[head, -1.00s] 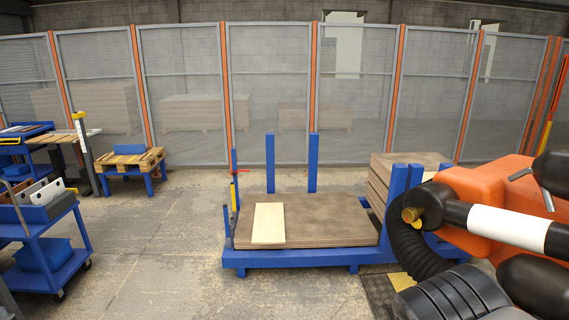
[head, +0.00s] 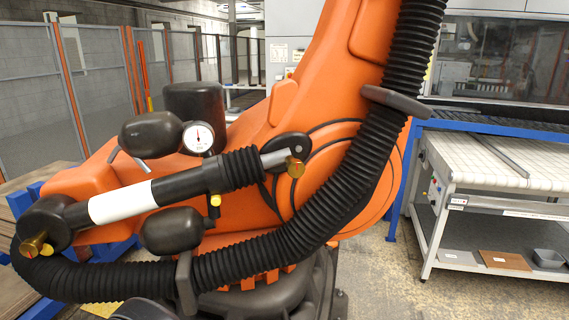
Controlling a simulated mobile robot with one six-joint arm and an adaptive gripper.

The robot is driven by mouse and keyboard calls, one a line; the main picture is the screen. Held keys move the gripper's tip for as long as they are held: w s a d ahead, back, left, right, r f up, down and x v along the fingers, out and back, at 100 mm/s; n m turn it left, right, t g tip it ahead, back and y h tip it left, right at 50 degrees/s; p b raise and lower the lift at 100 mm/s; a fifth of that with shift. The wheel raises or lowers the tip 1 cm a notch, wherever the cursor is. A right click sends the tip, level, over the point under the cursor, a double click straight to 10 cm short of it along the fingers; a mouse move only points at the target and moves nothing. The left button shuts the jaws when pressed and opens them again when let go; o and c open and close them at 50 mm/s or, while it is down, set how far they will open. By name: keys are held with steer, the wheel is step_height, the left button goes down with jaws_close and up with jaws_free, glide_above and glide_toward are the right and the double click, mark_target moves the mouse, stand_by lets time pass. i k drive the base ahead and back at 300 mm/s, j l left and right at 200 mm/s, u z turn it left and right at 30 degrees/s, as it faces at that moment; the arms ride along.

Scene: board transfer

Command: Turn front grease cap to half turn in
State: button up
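A large orange industrial robot (head: 330,90) fills the middle of the head view. A black cylinder with a white band (head: 123,202) runs along its side. A brass cap (head: 36,245) sits on the cylinder's left end joint. Another brass cap (head: 295,167) sits at its right end, beside the orange shoulder. The view does not tell which cap is called front, nor how far either is turned in. Smaller yellow fittings (head: 214,200) show below a round white-faced gauge (head: 198,137). My gripper is not in view.
A thick black ribbed hose (head: 325,210) loops below and right of the cylinder. Black rounded tanks (head: 172,231) sit close to it. A white-topped table (head: 510,165) with a lower shelf stands at right. Mesh fence panels (head: 90,90) stand at back left. Some floor (head: 380,270) shows between robot and table.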

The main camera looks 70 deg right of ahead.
mark_target(295, 168)
steer(key=z, duration=2.3)
